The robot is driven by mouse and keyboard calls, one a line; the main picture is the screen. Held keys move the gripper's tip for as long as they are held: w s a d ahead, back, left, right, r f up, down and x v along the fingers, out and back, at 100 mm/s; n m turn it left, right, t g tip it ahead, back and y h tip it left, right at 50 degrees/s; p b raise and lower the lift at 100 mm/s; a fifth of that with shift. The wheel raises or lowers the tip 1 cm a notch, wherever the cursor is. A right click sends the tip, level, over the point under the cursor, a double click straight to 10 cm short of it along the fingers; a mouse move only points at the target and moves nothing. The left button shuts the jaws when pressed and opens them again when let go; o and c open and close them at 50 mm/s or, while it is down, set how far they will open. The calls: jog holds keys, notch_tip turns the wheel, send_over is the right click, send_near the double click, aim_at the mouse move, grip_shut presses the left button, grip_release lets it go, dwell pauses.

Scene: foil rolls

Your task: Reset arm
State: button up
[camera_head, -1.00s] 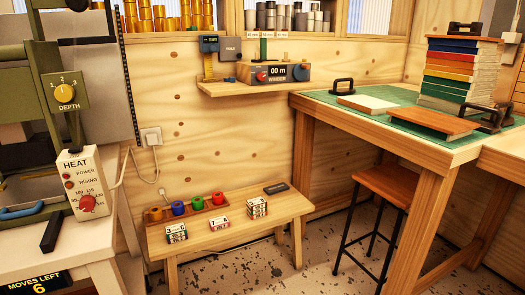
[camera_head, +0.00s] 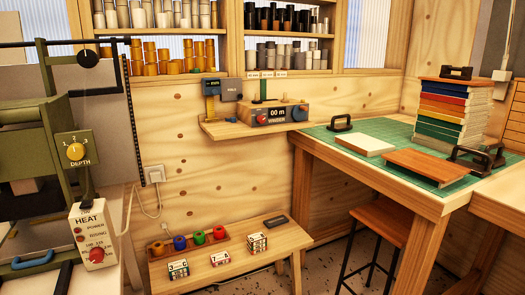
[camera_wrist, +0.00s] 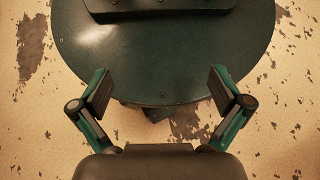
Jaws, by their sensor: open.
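My gripper (camera_wrist: 160,95) shows in the wrist view with its two green fingers spread wide apart. It is open and nothing is between the fingers. It points down over my own dark green round base, with the speckled floor around it. My arm and gripper do not show in the head view. The foil rolls (camera_head: 188,54) stand as gold cylinders on the left wall shelf, with grey and dark rolls (camera_head: 279,53) on the right shelf.
A low wooden bench (camera_head: 225,268) holds coloured spools (camera_head: 198,238) and small stacks of tiles. A high table with a green mat (camera_head: 345,136) stands right, with a stool (camera_head: 385,225) below. The heat press (camera_head: 93,235) is at left. A winder (camera_head: 279,114) sits on a wall shelf.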

notch_tip(320, 180, up, 12)
jog(key=w+t+p, duration=0.1)
jog(key=t+p, duration=0.3)
jog(key=p, duration=1.5)
jog(key=shift+w, duration=0.2)
